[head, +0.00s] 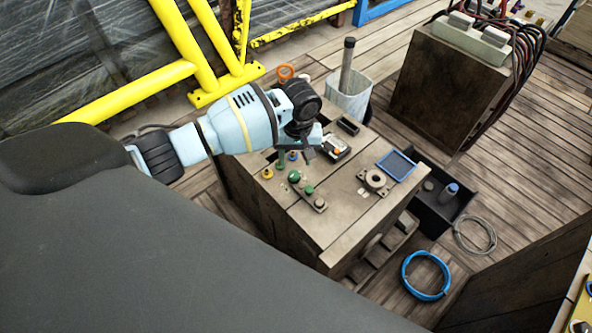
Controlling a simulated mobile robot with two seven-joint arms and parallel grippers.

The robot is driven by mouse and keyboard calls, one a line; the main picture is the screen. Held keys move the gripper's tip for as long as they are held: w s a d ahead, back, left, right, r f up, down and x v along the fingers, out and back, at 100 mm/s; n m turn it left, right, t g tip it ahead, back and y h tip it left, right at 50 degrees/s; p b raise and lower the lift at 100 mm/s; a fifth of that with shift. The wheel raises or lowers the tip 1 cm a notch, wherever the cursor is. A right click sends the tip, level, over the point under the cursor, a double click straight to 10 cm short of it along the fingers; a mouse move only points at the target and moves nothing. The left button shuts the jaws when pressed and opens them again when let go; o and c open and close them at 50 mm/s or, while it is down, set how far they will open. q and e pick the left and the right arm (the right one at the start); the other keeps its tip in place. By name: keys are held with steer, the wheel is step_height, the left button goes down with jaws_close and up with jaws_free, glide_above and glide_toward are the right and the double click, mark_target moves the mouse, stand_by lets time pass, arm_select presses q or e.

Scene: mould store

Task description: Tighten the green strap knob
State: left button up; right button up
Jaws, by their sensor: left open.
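A bracket with a row of small knobs lies on the wooden cabinet top (345,222). A green knob (294,176) sits at its far end, with a smaller green knob (309,190) and a grey-brown one (320,204) beyond it. I cannot tell for sure which green knob is the strap knob. My left gripper (297,156) is over the back of the cabinet top, just behind the knobs, pointing down and open. It appears empty, and its fingers are small and partly hidden by the wrist. My right gripper is not seen.
A meter-like box (335,147), a ring-shaped fitting (375,181) and a blue tray (396,165) are further right. A yellow railing (130,95) runs behind the arm.

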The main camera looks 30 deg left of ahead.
mark_target(294, 175)
arm_select(q)
step_height(294, 175, down, 7)
steer(key=shift+s+a+r+b, duration=0.1)
steer(key=shift+a+r+b, duration=0.05)
steer(key=shift+b, duration=0.45)
steer(key=c, duration=1)
